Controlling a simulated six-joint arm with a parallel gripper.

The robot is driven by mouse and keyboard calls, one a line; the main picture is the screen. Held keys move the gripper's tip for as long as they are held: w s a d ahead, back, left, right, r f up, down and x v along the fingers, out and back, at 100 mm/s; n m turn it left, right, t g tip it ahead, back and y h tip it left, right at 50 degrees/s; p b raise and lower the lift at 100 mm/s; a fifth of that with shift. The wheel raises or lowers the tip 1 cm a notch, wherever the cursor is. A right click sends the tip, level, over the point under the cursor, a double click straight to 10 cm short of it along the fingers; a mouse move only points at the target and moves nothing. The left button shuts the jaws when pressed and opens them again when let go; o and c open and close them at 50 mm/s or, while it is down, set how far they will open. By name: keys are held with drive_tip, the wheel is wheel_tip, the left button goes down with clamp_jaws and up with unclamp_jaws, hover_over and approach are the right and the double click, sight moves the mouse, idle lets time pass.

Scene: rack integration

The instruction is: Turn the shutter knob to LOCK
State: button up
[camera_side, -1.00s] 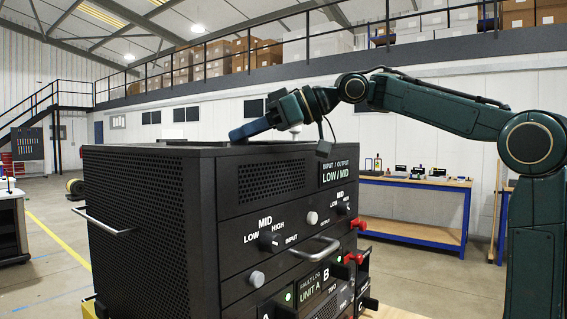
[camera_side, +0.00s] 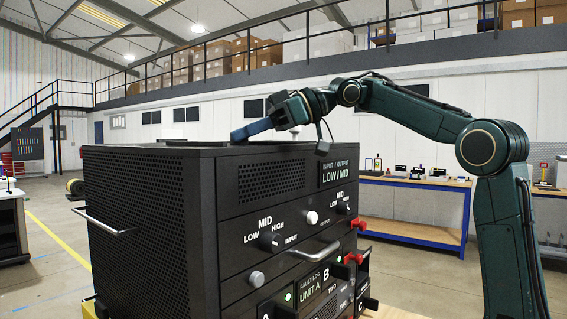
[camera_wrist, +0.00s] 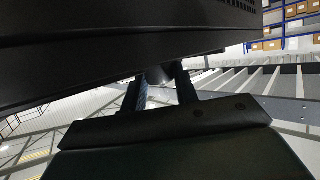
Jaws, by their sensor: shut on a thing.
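No knob labelled shutter shows in the side view.
The unit's front has an INPUT knob (camera_side: 269,241) and an OUTPUT knob (camera_side: 342,208), pull handles (camera_side: 317,251) and red levers (camera_side: 357,224) sticking out on the right. A workbench (camera_side: 418,210) stands behind.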

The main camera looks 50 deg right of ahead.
drive_tip(key=shift+r, duration=0.1)
drive_tip(key=o, duration=0.7)
drive_tip(key=shift+s+a+m+t+h, duration=0.2)
drive_tip(key=shift+m+t+h, duration=0.5)
drive_tip(key=shift+m+h, duration=0.35)
drive_tip(key=shift+s+a+m+t+h, duration=0.15)
drive_tip(key=shift+m+t+h, duration=0.55)
drive_tip(key=shift+m+h, duration=0.35)
drive_tip(key=shift+w+a+m+t+h, duration=0.15)
drive_tip(key=shift+m+t+h, duration=0.2)
drive_tip(key=shift+m+h, duration=0.95)
drive_tip(key=shift+s+a+m+t+h, duration=0.1)
drive_tip(key=shift+m+t+h, duration=0.25)
drive_tip(key=shift+m+h, duration=0.9)
drive_tip(key=shift+v, duration=6.85)
drive_tip(key=s+d+f+g, duration=0.1)
drive_tip(key=s+f+g, duration=0.1)
drive_tip(key=f, duration=0.7)
drive_tip(key=s+d+f+g, duration=0.2)
drive_tip(key=s+f, duration=0.2)
drive_tip(key=f, duration=0.6)
drive_tip(key=s+d+f+g, duration=0.2)
drive_tip(key=s+f, duration=0.1)
drive_tip(key=f, duration=0.6)
drive_tip(key=shift+d+f+n+h, duration=0.1)
drive_tip(key=shift+f+n+h, duration=0.15)
drive_tip(key=shift+n+h, duration=0.1)
